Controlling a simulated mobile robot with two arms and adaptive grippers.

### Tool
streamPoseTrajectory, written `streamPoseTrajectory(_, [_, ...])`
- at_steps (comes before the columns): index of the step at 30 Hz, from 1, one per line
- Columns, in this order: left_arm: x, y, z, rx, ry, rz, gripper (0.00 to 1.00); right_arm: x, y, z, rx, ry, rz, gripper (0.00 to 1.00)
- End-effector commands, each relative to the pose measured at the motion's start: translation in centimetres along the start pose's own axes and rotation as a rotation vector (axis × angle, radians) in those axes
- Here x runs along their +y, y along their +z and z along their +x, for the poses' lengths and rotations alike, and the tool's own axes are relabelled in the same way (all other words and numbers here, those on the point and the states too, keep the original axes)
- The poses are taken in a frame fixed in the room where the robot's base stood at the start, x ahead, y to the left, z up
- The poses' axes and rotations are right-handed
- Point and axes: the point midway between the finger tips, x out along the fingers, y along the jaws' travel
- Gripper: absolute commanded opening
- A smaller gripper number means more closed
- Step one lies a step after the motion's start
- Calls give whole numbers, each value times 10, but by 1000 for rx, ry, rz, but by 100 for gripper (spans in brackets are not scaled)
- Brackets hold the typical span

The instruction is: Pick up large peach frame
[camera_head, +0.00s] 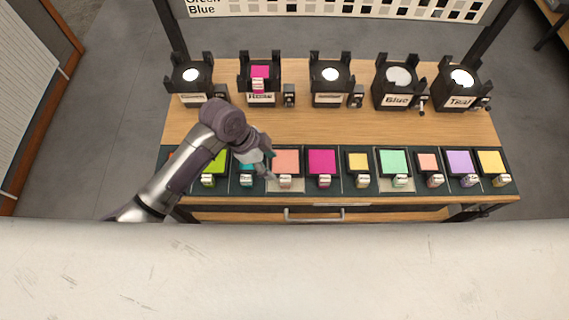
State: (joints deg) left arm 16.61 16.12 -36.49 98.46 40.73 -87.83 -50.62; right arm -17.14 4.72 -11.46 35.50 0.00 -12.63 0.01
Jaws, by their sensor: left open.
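The large peach frame (287,160) lies in the row of coloured frames near the front of the table, just left of the magenta frame. A pale tab sticks out at its front edge. My left gripper (266,165) is open at the left edge of this frame, over the gap between it and the teal frame (246,170). I cannot tell whether it touches the frame. My left arm partly covers the teal frame. A smaller peach frame (427,161) lies farther right. My right gripper is not in view.
Beside the peach frame lies a magenta frame (322,161); a lime frame (214,161) is to the left. Several black fixtures stand at the back, one holding a magenta frame (260,73). Bare wooden tabletop (340,125) lies between fixtures and row. A board stands behind.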

Motion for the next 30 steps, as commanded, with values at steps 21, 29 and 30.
streamPoseTrajectory(21, [4, -4, 94, 1, 1, -6, 54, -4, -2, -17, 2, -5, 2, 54])
streamPoseTrajectory(29, [3, -4, 105, 0, -4, -2, 54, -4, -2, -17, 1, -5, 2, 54])
streamPoseTrajectory(30, [3, -3, 105, 0, -4, -2, 54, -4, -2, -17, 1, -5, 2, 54])
